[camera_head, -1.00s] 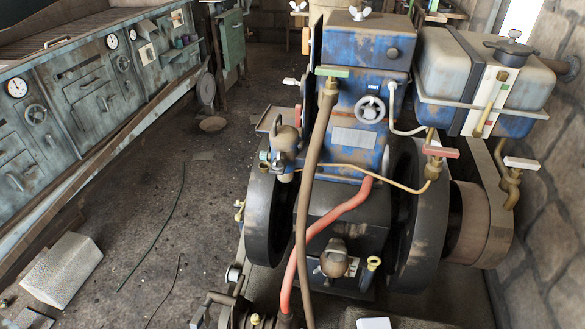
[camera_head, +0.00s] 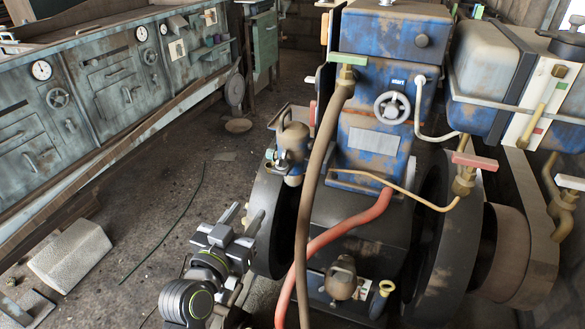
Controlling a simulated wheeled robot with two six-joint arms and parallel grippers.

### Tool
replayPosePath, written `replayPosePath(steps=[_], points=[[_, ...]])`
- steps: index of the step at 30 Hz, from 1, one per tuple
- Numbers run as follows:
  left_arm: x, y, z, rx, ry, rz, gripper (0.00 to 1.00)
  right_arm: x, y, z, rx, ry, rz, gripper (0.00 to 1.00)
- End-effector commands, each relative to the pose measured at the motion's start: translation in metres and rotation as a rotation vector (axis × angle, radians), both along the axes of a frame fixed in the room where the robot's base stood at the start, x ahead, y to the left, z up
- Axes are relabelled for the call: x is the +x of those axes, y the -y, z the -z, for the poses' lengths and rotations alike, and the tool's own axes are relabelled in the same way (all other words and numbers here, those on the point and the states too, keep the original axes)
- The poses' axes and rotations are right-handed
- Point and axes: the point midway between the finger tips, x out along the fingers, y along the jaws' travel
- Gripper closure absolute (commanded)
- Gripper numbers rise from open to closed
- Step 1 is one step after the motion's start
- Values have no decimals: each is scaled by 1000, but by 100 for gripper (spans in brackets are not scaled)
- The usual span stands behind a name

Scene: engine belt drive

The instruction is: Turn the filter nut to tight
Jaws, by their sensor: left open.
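A brown filter-like canister (camera_head: 293,145) is fixed on the left side of the blue engine (camera_head: 375,130), with small fittings at its side. A second rounded brown fitting (camera_head: 342,280) sits low on the front of the engine. I cannot tell for sure which one carries the filter nut, or how tight it is. My left gripper (camera_head: 243,217) is open and empty, with its fingers pointing up and away. In the picture it is below and left of the canister, apart from it, and in front of the left flywheel. My right gripper is not in view.
A brown hose and a red hose (camera_head: 345,230) run down the engine's front. A grey tank (camera_head: 487,55) and red-handled valve (camera_head: 474,161) are at the right. Bare floor with a pale block (camera_head: 70,255) lies between.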

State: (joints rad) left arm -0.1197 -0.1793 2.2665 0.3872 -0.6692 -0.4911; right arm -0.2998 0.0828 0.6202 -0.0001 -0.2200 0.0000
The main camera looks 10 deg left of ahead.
Motion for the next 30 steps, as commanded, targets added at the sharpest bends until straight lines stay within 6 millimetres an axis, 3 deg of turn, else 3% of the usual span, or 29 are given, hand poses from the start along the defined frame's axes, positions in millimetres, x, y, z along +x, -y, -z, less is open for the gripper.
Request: replayPosePath(steps=[8,30], points=[[21,5,-8,1,14,3,58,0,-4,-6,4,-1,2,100],[144,29,-6,2,12,1,58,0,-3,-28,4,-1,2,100]])
